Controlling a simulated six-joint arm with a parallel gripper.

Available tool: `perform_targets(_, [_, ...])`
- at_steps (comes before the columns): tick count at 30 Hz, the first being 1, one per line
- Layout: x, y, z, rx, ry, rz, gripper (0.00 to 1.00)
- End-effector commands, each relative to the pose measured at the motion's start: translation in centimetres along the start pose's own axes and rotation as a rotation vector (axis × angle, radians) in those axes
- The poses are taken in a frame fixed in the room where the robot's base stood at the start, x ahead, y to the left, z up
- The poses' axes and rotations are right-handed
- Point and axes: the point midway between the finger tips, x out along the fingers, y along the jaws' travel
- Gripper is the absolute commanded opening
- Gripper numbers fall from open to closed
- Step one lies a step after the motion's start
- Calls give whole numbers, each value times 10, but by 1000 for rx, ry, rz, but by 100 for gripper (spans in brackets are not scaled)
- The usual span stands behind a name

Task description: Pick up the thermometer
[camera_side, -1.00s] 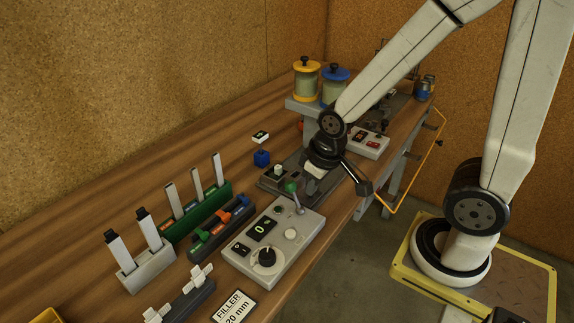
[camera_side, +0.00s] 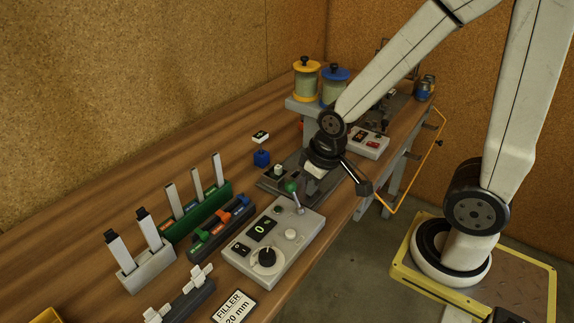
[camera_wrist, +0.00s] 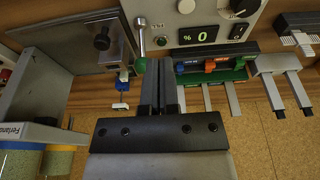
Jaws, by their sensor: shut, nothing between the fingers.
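I cannot tell for sure which object is the thermometer. Slim pale sticks stand upright in a green rack (camera_side: 205,212) in the side view. Two thicker sticks with dark tops stand in a light grey holder (camera_side: 148,270). In the wrist view the green rack (camera_wrist: 237,74) and the grey holder (camera_wrist: 271,66) lie right of my gripper (camera_wrist: 162,82). My gripper is shut and empty, with its fingers side by side. In the side view my gripper (camera_side: 312,186) is beyond the control box, apart from the sticks, and its fingertips are partly hidden.
A grey control box (camera_side: 275,240) with a green-knobbed lever (camera_side: 292,188) stands nearest my gripper. A dark rack (camera_side: 222,230) holds orange and green pieces. A blue cube (camera_side: 261,158) and jars (camera_side: 307,80) are farther back.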

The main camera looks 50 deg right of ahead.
Motion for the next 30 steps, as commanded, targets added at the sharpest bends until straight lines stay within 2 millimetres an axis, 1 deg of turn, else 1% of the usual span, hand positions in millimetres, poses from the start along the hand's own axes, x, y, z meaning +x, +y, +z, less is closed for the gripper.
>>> perform_targets(1, [0,0,0,0,0,0,16])
perform_targets(2, [0,0,0,0,0,0,25])
perform_targets(3, [0,0,0,0,0,0,38])
perform_targets(5, [0,0,0,0,0,0,57])
perform_targets(6, [0,0,0,0,0,0,70])
perform_targets(8, [0,0,0,0,0,0,88])
perform_targets(17, [0,0,0,1,0,0,88])
perform_targets(22, [0,2,-9,33,-4,1,88])
perform_targets(26, [1,6,-27,103,-14,5,88])
perform_targets(30, [3,14,-55,225,-32,12,88])
